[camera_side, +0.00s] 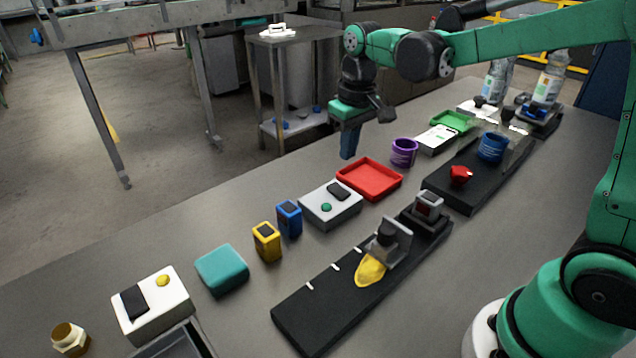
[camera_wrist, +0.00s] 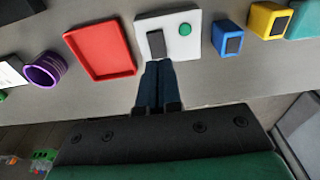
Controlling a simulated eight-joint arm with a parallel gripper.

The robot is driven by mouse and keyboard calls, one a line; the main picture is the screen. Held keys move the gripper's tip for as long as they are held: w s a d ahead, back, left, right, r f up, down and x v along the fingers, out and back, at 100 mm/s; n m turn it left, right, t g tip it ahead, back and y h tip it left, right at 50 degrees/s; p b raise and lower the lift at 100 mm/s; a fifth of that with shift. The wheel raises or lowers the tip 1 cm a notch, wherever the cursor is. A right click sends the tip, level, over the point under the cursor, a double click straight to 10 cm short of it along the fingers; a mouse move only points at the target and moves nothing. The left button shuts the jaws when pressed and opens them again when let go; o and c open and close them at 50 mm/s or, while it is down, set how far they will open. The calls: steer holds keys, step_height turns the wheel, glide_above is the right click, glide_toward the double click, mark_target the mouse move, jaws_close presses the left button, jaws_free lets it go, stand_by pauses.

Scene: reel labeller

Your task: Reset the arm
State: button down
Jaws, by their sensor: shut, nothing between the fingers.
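My gripper (camera_side: 348,147) hangs from the green arm above the far edge of the table, behind the red tray. Its two blue fingers are together with nothing between them. In the wrist view the shut fingers (camera_wrist: 158,84) point toward the white box with the green button. The gripper is apart from the objects on the table.
Below my gripper are a red tray (camera_side: 369,179), a white box with a green button (camera_side: 331,205) and a purple cup (camera_side: 404,153). Blue (camera_side: 289,219) and yellow (camera_side: 266,242) blocks stand left. A black labelling base (camera_side: 310,318) lies in front. Bottles (camera_side: 551,76) stand far right.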

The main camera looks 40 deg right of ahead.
steer(key=s+a+r+t, duration=0.1)
steer(key=s+a+t, duration=0.2)
steer(key=s+t, duration=0.3)
steer(key=shift+s+a, duration=0.35)
steer(key=shift+s, duration=1.25)
